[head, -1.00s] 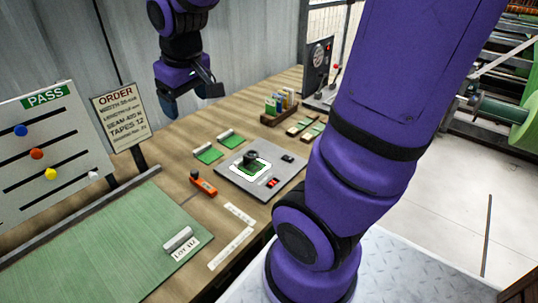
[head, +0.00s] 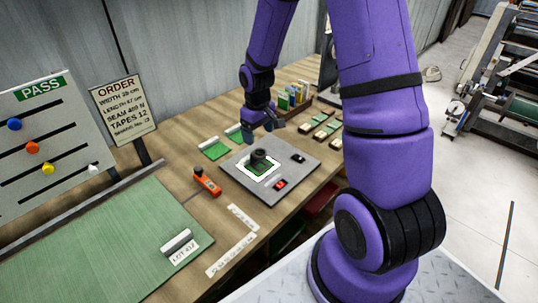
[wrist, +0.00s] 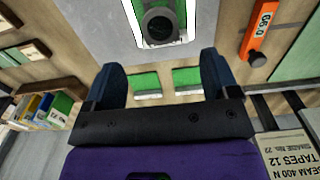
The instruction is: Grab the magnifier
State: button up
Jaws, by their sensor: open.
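The magnifier (head: 259,158) is a small black round piece standing on a green sample framed in white, on a grey plate on the bench. In the wrist view the magnifier (wrist: 160,25) is at the top centre, beyond the fingertips. My gripper (head: 262,128) is just behind the magnifier, above the bench. In the wrist view my gripper (wrist: 165,75) has its two blue fingers wide apart, with nothing between them but bench and two green swatches below. The fingers do not touch the magnifier.
An orange tool (head: 207,181) lies left of the grey plate (head: 302,171). Green swatches (head: 216,150) lie behind it. A wooden rack (head: 291,103) of coloured cards stands at the back. The green mat (head: 110,245) holds a grey roll at front left.

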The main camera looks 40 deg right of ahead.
aim_at(259, 152)
notch_tip(259, 152, down, 5)
jog(key=shift+d+f, duration=0.1)
jog(key=shift+d, duration=0.05)
jog(key=shift+w+f, duration=0.1)
jog(key=shift+f, duration=2.75)
jog(key=shift+a, duration=0.2)
jog(key=c, duration=1)
